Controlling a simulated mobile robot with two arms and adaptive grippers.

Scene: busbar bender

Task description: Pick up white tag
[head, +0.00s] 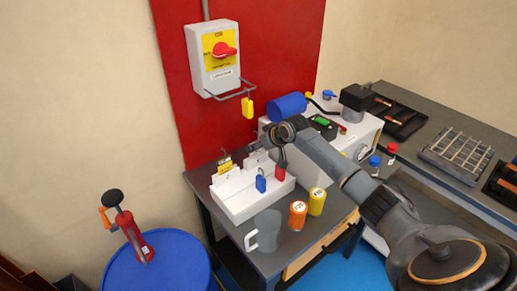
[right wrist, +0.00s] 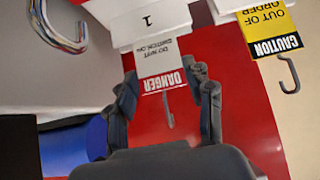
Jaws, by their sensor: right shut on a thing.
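The white tag (right wrist: 160,62) reads "DANGER DO NOT SWITCH ON" and has a red band and a grey hook. In the right wrist view it sits between the two fingers of my right gripper (right wrist: 166,88), which is shut on it. Its far end lies against the white tray (right wrist: 208,22), at a slot marked 1. In the head view my right gripper (head: 282,154) is over the back of the white tray (head: 235,210), and the tag is hard to make out there. My left gripper is not in view.
A yellow caution tag (right wrist: 272,30) stands beside the white one. A blue padlock (head: 261,184) and a red padlock (head: 279,172) are at the tray. A grey mug (head: 267,230) and orange (head: 298,214) and yellow (head: 316,201) cans stand in front.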

